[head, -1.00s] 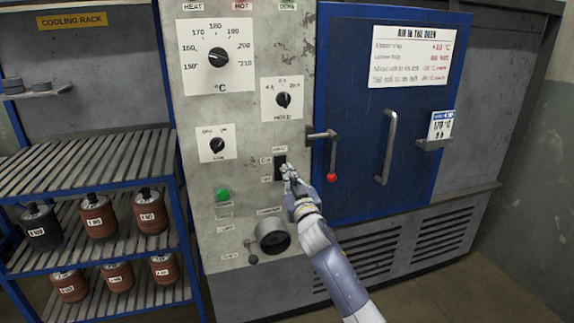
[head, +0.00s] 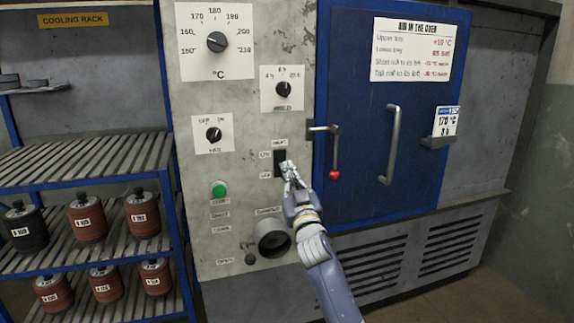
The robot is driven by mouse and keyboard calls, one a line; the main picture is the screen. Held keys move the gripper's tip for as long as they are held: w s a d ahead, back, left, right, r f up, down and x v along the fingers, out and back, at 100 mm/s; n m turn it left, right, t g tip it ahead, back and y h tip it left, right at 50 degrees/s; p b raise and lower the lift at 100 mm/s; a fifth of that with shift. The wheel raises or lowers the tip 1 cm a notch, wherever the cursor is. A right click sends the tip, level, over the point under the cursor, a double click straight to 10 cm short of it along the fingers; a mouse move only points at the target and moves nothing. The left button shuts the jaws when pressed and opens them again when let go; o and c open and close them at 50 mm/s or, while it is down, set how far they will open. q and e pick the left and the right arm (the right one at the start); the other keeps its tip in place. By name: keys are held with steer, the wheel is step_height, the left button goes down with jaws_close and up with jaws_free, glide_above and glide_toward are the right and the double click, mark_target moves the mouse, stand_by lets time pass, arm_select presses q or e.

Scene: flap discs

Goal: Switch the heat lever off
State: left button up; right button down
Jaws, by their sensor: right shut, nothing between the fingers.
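The heat lever is a small black switch (head: 279,161) on the grey control panel (head: 245,180), in the middle of the head view. Small labels sit above it and to its left. My right gripper (head: 288,172) is shut and empty, with its fingertips at the lower end of the switch. The fingers partly cover that lower end, so I cannot tell whether they touch it or which way it is set. My left gripper is not in view.
A blue oven door (head: 370,60) with a red-tipped latch handle (head: 334,150) is just right of the switch. A green button (head: 219,189) and a round damper opening (head: 272,240) are below. A cooling rack (head: 80,175) with several rolls stands left.

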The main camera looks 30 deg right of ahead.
steer(key=shift+s+p, duration=0.1)
steer(key=shift+p, duration=0.25)
steer(key=v, duration=1.2)
